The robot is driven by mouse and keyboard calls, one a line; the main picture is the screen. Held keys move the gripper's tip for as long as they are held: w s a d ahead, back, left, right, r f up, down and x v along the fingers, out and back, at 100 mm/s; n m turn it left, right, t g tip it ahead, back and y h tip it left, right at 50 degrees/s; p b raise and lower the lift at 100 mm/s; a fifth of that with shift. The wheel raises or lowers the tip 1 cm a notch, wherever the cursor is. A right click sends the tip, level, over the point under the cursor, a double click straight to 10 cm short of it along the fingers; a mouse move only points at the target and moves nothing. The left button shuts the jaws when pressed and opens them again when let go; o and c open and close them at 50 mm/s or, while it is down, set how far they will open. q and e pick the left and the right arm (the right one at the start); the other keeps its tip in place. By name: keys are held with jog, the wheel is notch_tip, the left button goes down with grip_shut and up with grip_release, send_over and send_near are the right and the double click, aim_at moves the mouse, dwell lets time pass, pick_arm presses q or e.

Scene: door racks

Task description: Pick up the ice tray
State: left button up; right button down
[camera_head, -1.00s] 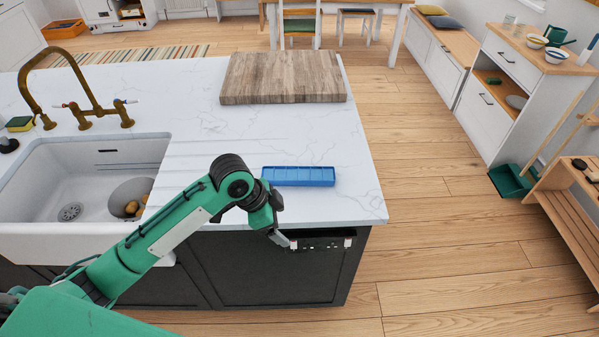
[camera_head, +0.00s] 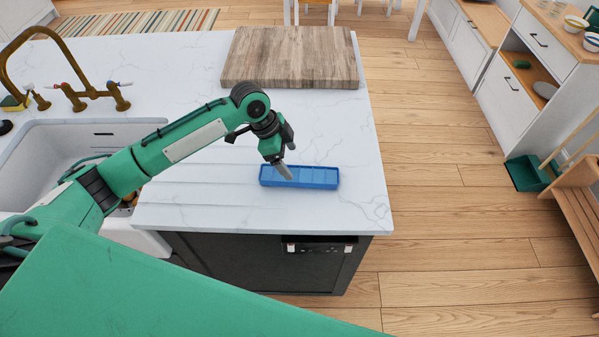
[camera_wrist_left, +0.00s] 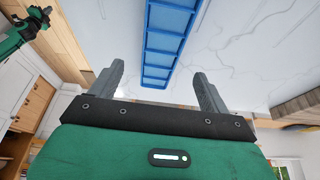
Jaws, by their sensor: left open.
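The ice tray (camera_head: 312,178) is a long blue tray with a row of compartments. It lies flat on the white marble counter near its front right part. My left gripper (camera_head: 285,172) is over the tray's left half in the head view, fingers pointing down. In the left wrist view the two grey fingers (camera_wrist_left: 160,88) are spread wide, with the tray (camera_wrist_left: 163,45) between their lines and apart from both. The gripper is open and empty. Its exact height above the tray is hard to tell. My right gripper is not in the head view.
A wooden cutting board (camera_head: 290,57) lies behind the tray on the counter (camera_head: 215,200). A sink (camera_head: 50,150) and a brass faucet (camera_head: 85,95) are to the left. The counter around the tray is clear, with its right edge nearby.

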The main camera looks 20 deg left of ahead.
aim_at(299, 173)
pick_arm(q)
jog(key=p+x, duration=0.1)
jog(key=x, duration=0.1)
jog(key=shift+d+f, duration=0.2)
jog(key=shift+f, duration=0.15)
jog(key=p+x, duration=0.2)
jog(key=x, duration=0.1)
jog(key=shift+w+a+f, duration=0.1)
jog(key=shift+w+f, duration=0.05)
jog(key=shift+f, duration=0.3)
jog(key=c, duration=1.2)
jog(key=shift+c, duration=0.2)
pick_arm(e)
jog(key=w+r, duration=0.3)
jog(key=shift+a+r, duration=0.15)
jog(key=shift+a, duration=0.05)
pick_arm(q)
jog(key=shift+r, duration=0.1)
